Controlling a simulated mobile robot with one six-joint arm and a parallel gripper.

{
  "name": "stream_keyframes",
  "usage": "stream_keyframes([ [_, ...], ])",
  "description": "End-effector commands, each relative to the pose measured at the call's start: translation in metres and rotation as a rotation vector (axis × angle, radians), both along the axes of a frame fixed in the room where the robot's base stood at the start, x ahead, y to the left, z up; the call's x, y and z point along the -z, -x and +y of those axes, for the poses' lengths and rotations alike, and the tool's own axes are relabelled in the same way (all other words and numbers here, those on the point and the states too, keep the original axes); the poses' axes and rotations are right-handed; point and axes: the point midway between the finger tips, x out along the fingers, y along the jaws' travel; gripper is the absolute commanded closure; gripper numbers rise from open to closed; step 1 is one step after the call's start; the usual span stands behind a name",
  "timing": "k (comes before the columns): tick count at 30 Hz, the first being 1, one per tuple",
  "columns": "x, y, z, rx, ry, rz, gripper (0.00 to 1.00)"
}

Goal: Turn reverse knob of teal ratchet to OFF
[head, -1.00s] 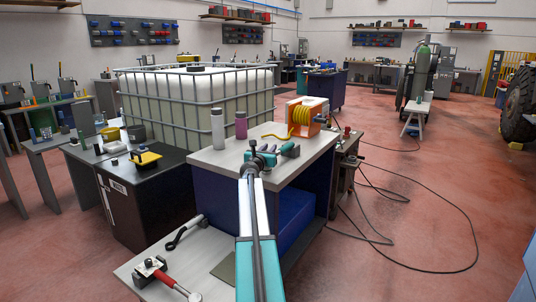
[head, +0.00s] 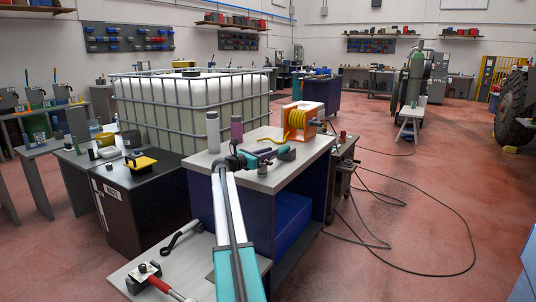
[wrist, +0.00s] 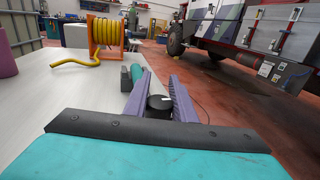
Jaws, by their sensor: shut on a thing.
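The teal ratchet lies on the light bench top. In the wrist view a teal part (wrist: 137,74) of it shows beyond my gripper's left finger. Its black round reverse knob (wrist: 158,102) sits between the two purple fingers of my gripper (wrist: 157,86) and has a short white mark on top, pointing roughly right. My gripper is shut on the knob. In the head view my gripper (head: 236,161) is at the bench's near side, and the ratchet (head: 252,158) is partly hidden behind it. I cannot read any OFF label.
An orange reel with yellow hose (head: 296,123) stands at the back of the bench. A grey bottle (head: 213,132) and a purple bottle (head: 236,130) stand behind my gripper. A small dark grey block (wrist: 126,79) lies beside the ratchet. Red floor is open to the right.

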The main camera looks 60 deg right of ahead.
Motion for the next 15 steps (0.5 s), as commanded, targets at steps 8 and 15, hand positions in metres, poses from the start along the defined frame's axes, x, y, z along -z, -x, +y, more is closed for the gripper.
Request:
stream_keyframes([
  [8, 0.0003, 0.0018, 0.0006, 0.043, 0.000, 0.000, 0.99],
  [15, 0.0004, 0.0021, 0.0010, 0.045, 0.000, 0.001, 0.99],
])
